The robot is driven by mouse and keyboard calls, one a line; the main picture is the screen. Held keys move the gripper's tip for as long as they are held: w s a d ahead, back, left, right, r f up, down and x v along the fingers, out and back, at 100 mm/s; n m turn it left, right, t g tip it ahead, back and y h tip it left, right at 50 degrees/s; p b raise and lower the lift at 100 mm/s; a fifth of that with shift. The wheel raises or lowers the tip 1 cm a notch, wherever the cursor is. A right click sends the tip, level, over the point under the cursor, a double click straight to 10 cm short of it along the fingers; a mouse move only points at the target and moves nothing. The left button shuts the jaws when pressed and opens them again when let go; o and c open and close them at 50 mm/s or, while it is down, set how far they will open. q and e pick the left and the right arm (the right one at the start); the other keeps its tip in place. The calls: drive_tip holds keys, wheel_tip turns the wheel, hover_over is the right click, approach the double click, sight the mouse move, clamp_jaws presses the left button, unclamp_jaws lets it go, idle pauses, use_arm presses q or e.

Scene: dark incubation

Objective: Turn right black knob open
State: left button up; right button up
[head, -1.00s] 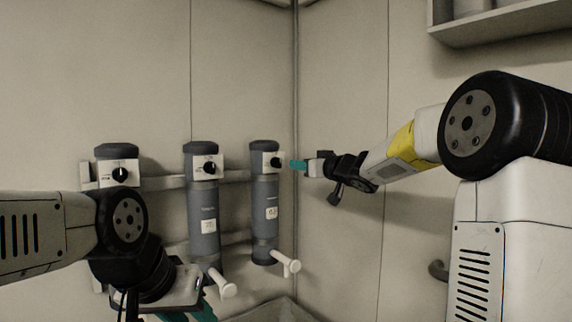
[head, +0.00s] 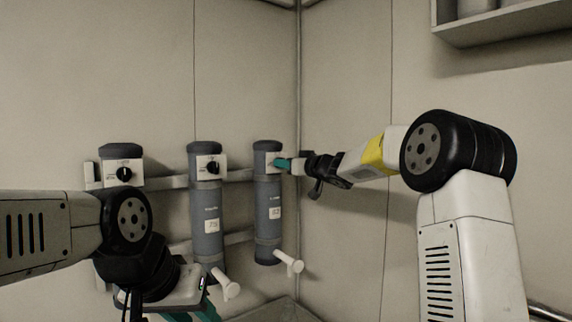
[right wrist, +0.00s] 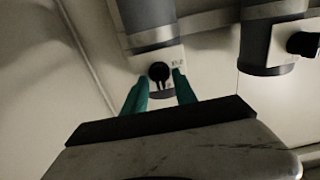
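Three grey cylinders hang on the wall, each with a white plate and a black knob near its top. The right cylinder (head: 268,215) stands nearest the corner. Its black knob (right wrist: 159,72) shows in the right wrist view; in the head view my gripper covers it. My right gripper (head: 283,164) is at that knob from the right. In the right wrist view its teal fingers (right wrist: 160,75) are apart, one on each side of the knob, with no clear contact visible. My left gripper (head: 192,315) is low in the head view, its teal fingers apart and partly cut off.
The middle knob (head: 212,168) and left knob (head: 124,174) are on the other cylinders. White pegs (head: 289,262) stick out below the cylinders. A horizontal rail (head: 240,175) runs behind them. A shelf (head: 500,30) hangs at the upper right.

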clamp_jaws()
drive_tip(key=shift+n, duration=0.3)
drive_tip(key=n, duration=1.7)
drive_tip(key=shift+s+a+f, duration=0.1)
drive_tip(key=shift+f, duration=0.15)
drive_tip(key=shift+n, duration=0.3)
unclamp_jaws()
